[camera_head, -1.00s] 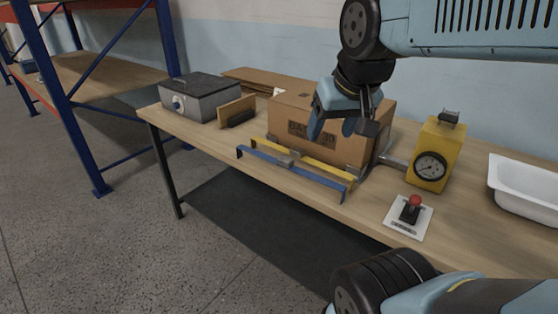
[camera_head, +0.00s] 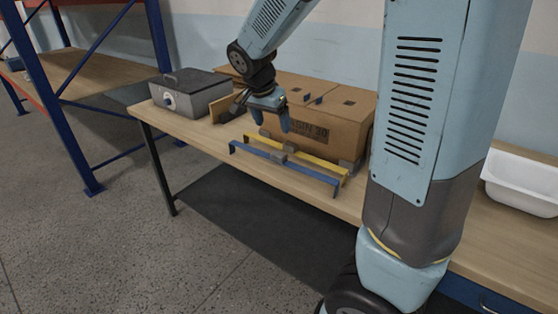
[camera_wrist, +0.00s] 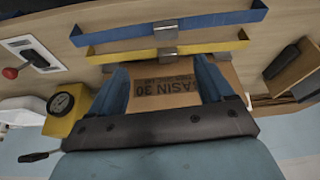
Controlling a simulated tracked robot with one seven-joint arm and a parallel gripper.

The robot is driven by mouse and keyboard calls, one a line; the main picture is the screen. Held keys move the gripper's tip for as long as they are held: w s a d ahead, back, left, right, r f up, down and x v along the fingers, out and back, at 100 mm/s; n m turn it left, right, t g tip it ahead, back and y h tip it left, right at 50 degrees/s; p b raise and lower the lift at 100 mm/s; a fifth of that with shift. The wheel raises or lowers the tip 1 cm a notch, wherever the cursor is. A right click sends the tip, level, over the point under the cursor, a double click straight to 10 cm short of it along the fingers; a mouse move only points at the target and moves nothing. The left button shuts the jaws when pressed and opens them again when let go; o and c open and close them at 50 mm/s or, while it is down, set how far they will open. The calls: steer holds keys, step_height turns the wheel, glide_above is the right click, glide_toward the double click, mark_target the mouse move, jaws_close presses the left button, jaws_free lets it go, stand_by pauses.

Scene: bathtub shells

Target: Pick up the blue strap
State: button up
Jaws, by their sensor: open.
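The blue strap (camera_head: 285,167) is a long flat bar with bent ends, lying along the front edge of the workbench. It also shows at the top of the wrist view (camera_wrist: 215,18). My gripper (camera_head: 272,120) is open and empty, above the bench in front of the cardboard box and behind the straps. Its two blue fingers show in the wrist view (camera_wrist: 162,88), with the box's printed face between them in the picture.
The cardboard box (camera_head: 320,112) stands behind the straps. A grey scale-like box (camera_head: 185,95) stands at the left. A white basin (camera_head: 525,180) is at the right. The yellow gauge (camera_wrist: 66,110) and red button (camera_wrist: 10,73) show in the wrist view.

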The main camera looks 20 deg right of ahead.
steer(key=w+f, duration=0.1)
glide_above(278, 154)
steer(key=s+a, duration=0.1)
steer(key=a, duration=0.1)
step_height(278, 154, down, 8)
steer(key=shift+m, duration=0.3)
steer(key=shift+x, duration=2.65)
steer(key=shift+s+d, duration=0.15)
steer(key=shift+s, duration=0.1)
steer(key=shift+c, duration=0.4)
steer(key=c, duration=1.1)
steer(key=shift+r, duration=0.1)
